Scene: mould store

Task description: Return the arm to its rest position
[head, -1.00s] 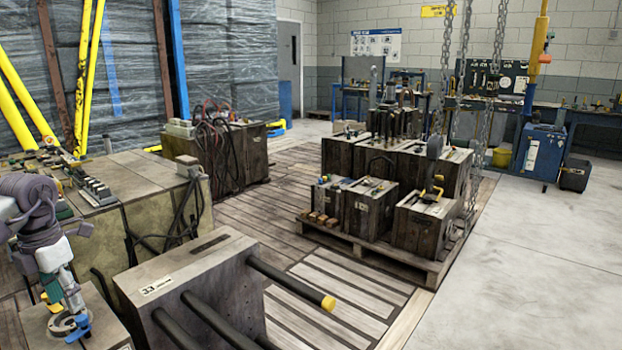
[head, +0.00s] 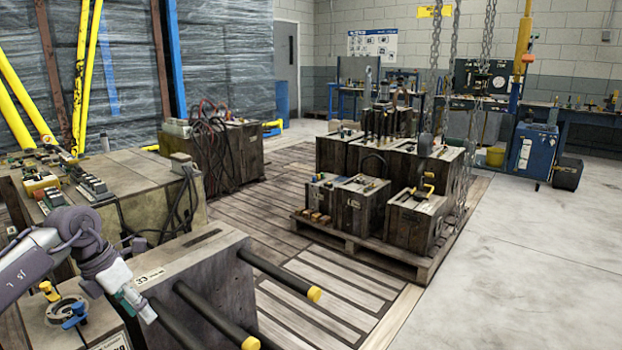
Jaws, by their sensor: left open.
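My left arm comes in from the left edge, with grey-purple links and a white and teal wrist. My left gripper (head: 142,306) is at the lower left, pointing down and to the right, in front of the block marked 33 (head: 205,262). It is open, and I see nothing held in it. Its fingers are small and hard to make out here. A metal ring fitting with blue and yellow handles (head: 66,309) sits on a block (head: 95,328) to the left of the gripper, apart from it. My right gripper is not in view.
Dark bars with yellow ends (head: 281,274) stick out from the block marked 33, close to the gripper. A bench-like block (head: 135,185) with fittings stands behind the arm. A pallet (head: 370,250) bears several mould blocks. Concrete floor (head: 530,270) at the right is clear.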

